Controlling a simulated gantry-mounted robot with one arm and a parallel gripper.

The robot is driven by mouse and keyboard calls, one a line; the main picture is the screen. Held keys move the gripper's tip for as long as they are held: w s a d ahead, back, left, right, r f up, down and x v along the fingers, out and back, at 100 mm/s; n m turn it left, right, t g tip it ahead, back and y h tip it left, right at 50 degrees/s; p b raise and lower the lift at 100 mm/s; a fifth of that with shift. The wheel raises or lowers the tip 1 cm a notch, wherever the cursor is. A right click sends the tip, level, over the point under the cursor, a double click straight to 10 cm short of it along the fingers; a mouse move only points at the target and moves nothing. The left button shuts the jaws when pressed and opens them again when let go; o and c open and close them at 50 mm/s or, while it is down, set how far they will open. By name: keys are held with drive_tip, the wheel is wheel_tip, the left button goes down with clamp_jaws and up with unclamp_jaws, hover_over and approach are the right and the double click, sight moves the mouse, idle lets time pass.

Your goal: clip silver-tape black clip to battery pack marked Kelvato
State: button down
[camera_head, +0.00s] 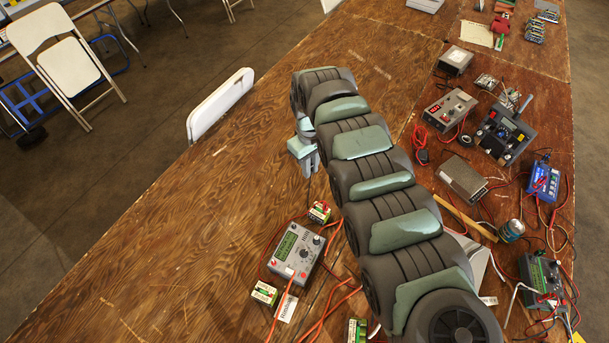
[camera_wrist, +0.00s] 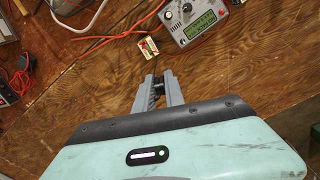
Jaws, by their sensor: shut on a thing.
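My gripper (camera_wrist: 157,88) points toward the wooden table in the wrist view. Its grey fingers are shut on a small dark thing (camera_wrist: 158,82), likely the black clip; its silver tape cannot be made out. My gripper also shows at the left side of my arm in the head view (camera_head: 309,158). Small green-and-white battery packs lie near the grey charger: one above its right corner (camera_head: 319,212), one at its lower left (camera_head: 264,293) and one lower right (camera_head: 357,330). One pack (camera_wrist: 148,48) shows ahead of my gripper in the wrist view. The Kelvato marking is not readable.
The grey charger (camera_head: 297,250) with a green display has red cables running around it. A white name card (camera_head: 287,308) lies below it. More chargers and cables crowd the table's right side. A white chair (camera_head: 220,105) stands at the left edge. The table's left part is bare.

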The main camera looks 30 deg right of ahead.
drive_tip(key=shift+w+d+f+n+b, duration=0.2)
drive_tip(key=shift+d+f+n+b, duration=0.25)
drive_tip(key=shift+f+n+b, duration=1.25)
drive_tip(key=shift+w+d+f+m+b, duration=0.15)
drive_tip(key=shift+d+f+b, duration=0.6)
drive_tip(key=shift+f, duration=2.05)
drive_tip(key=shift+w+d+f+n+b, duration=0.2)
drive_tip(key=shift+f+n+b, duration=0.75)
drive_tip(key=shift+f+b, duration=1)
drive_tip(key=shift+f, duration=0.45)
drive_tip(key=shift+a+f+b, duration=0.1)
drive_tip(key=shift+f+b, duration=2)
drive_tip(key=shift+f, duration=1.35)
drive_tip(key=shift+f, duration=0.15)
drive_tip(key=c, duration=1.3)
unclamp_jaws()
drive_tip(key=shift+c, duration=0.2)
